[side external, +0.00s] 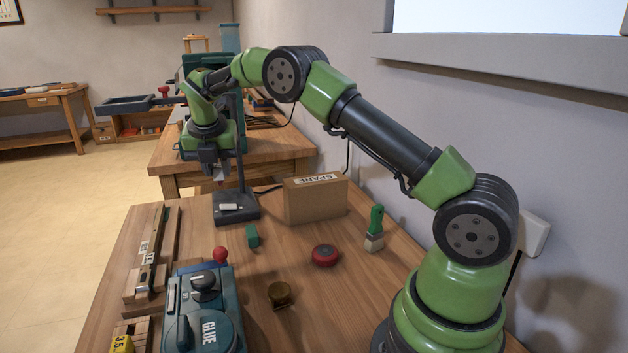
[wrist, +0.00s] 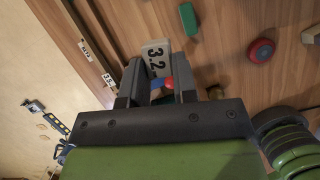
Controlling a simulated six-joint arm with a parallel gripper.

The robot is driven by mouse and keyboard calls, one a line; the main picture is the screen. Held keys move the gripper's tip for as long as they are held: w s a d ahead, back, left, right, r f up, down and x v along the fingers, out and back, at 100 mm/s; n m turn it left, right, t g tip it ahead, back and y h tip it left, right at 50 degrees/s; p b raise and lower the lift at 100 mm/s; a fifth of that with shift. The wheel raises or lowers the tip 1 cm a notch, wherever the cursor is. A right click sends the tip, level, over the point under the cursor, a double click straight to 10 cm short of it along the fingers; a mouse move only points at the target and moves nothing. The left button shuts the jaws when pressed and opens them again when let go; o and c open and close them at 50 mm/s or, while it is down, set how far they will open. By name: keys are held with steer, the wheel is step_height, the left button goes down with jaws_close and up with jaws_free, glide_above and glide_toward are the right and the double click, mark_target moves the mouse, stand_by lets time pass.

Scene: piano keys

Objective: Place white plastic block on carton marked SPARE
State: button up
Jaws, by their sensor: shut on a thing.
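The white plastic block (wrist: 156,53), marked 3.2, sits between the fingertips of my gripper (wrist: 158,80) in the wrist view. My gripper (side external: 219,172) is shut on it and points down in the side view, where the block is small and hard to make out. The brown carton (side external: 315,203) marked SPARE stands upright on the workbench, to the right of and lower in the picture than my gripper. The block is in the air, apart from the carton. I cannot make out the carton in the wrist view.
A dark stand (side external: 248,209) with a post is beside the carton. A GLUE machine (side external: 203,310) with a red knob fills the lower left.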

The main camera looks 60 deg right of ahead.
steer(key=s+d+r+m, duration=0.15)
steer(key=s+d, duration=0.25)
steer(key=d, duration=0.6)
glide_above(316, 178)
steer(key=a, duration=0.2)
steer(key=shift+s+f+m+g, duration=0.15)
steer(key=shift+s+f+m, duration=0.05)
steer(key=shift+f, duration=0.3)
steer(key=shift+s+f+m+g, duration=0.15)
steer(key=shift+f, duration=0.35)
steer(key=shift+h, duration=0.3)
steer(key=shift+f, duration=2.25)
steer(key=shift+f, duration=0.1)
steer(key=o, duration=0.9)
